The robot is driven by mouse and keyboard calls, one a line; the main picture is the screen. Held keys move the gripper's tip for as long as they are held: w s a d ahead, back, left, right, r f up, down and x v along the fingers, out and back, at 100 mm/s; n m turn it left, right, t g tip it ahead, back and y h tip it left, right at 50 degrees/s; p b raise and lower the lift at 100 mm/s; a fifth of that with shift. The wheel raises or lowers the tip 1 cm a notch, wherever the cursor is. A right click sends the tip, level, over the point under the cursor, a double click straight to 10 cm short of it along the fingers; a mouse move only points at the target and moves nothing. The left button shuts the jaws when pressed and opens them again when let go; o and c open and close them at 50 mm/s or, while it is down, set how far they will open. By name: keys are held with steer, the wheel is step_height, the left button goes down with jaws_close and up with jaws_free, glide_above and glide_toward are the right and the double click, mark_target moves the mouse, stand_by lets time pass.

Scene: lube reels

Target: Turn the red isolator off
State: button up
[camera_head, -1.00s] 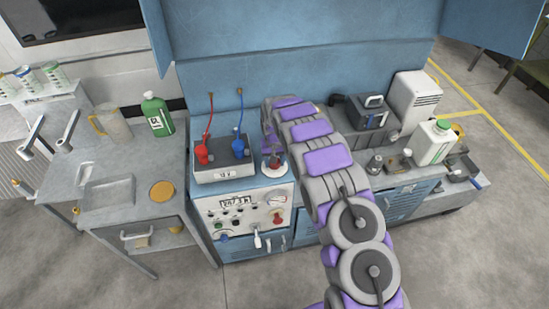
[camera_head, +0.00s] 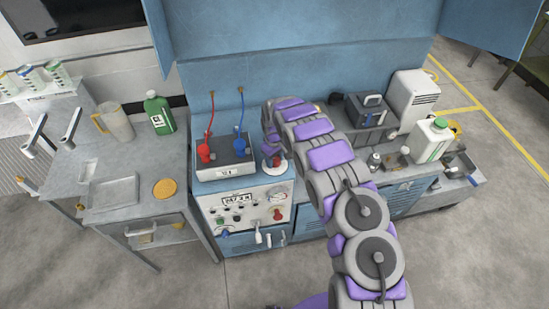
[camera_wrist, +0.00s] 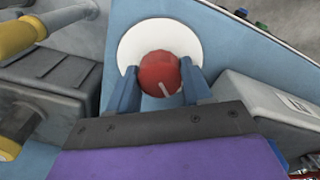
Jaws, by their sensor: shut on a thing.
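The red isolator (camera_wrist: 160,72) is a round red knob with a white line on it, on a white disc (camera_wrist: 135,40). In the wrist view my gripper (camera_wrist: 160,88) has its two blue fingers on either side of the knob, shut on it. The white line points toward the lower right in that view. In the head view my gripper is mostly hidden behind my arm; the white disc (camera_head: 267,164) and a bit of red show on the bench top beside it.
A control panel (camera_head: 225,215) is on the front below. Right of my arm are a dark machine (camera_head: 368,112) and a white jug (camera_head: 428,141).

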mark_target(275, 158)
steer(key=shift+s+f, duration=0.1)
stand_by(0.3)
steer(key=o, duration=1)
steer(key=shift+o, duration=0.2)
step_height(275, 158, up, 18)
steer(key=shift+f, duration=0.25)
